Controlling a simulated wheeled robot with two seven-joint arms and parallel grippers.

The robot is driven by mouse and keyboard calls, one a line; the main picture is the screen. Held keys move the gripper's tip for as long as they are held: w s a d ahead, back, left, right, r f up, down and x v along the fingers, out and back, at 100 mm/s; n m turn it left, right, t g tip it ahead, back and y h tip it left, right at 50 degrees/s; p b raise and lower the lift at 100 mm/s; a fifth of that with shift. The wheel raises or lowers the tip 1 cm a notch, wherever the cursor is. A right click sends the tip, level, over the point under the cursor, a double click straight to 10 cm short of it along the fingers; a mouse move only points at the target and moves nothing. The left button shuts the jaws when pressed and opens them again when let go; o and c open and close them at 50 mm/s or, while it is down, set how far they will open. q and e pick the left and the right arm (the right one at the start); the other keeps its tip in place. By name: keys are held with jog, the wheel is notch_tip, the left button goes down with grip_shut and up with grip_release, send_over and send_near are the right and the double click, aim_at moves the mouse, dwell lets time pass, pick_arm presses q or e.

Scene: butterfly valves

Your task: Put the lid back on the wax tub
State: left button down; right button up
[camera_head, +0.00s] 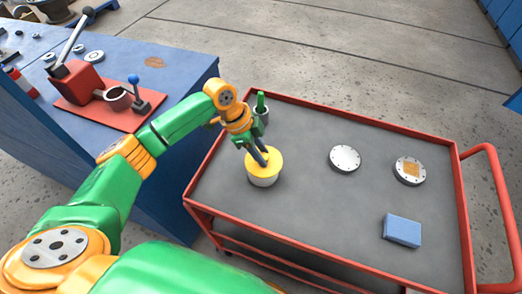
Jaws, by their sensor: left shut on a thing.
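The wax tub (263,181) is a short white cylinder on the left part of the grey cart top. The round yellow lid (272,166) is over its mouth, looking level and lined up with it. I cannot tell whether a small gap is left between lid and rim. My left gripper (262,161) comes down from above with its dark fingers shut on the lid. The fingers hide the middle of the lid. My right gripper is out of view.
A grey cup with a green-handled item (261,104) stands behind the tub. Two round metal discs (345,158) (409,181) and a blue block (402,230) lie to the right. The red-rimmed cart (330,250) has clear room between them. A blue bench (185,70) holds a red press.

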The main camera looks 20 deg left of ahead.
pick_arm(q)
jog(key=shift+r+p, duration=0.15)
jog(key=shift+p, duration=0.55)
dwell(0.7)
jog(key=shift+f, duration=0.2)
dwell(0.7)
jog(key=shift+p, duration=0.4)
dwell(0.3)
grip_release()
dwell(0.4)
notch_tip(320, 180, up, 7)
jog(key=p, duration=0.7)
jog(key=shift+p, duration=0.3)
grip_shut()
